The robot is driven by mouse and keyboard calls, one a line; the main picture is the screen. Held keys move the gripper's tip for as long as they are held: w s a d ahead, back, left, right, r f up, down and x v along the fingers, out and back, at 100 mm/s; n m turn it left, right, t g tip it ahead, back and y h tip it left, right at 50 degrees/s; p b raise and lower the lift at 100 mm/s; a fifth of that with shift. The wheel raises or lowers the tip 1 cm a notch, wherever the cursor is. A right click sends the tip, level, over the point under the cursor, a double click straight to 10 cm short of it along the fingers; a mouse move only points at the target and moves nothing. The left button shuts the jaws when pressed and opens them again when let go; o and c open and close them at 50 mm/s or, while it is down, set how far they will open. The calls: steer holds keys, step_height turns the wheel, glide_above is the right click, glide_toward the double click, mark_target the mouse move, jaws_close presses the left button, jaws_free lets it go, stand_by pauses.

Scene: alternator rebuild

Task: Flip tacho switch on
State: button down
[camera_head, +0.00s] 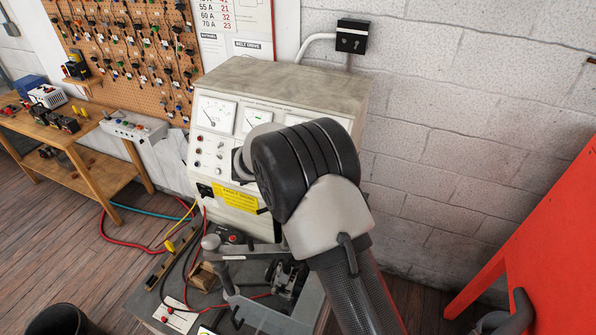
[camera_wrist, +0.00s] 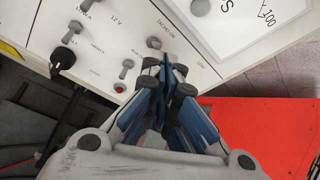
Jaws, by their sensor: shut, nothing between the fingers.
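The tacho label (camera_wrist: 160,44) is printed on the pale switch panel (camera_wrist: 100,22) in the wrist view. My gripper (camera_wrist: 170,70) is shut and empty, with its fingertips at the panel just below this label. The tacho switch is not clearly seen there, as the fingertips cover that spot. I cannot tell its position or whether the fingers touch it. In the head view the panel is on the front of the grey test bench (camera_head: 285,82), and my arm hides the gripper and the panel's right part.
Left of the fingers in the wrist view are a metal toggle (camera_wrist: 127,67), a red button (camera_wrist: 119,87), another toggle (camera_wrist: 75,27) and a black knob (camera_wrist: 57,62). A gauge (camera_wrist: 232,22) is above. A red cabinet (camera_head: 550,230) stands at the right in the head view.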

stand_by(0.3)
steer(key=v, duration=1.2)
steer(key=shift+r, duration=0.1)
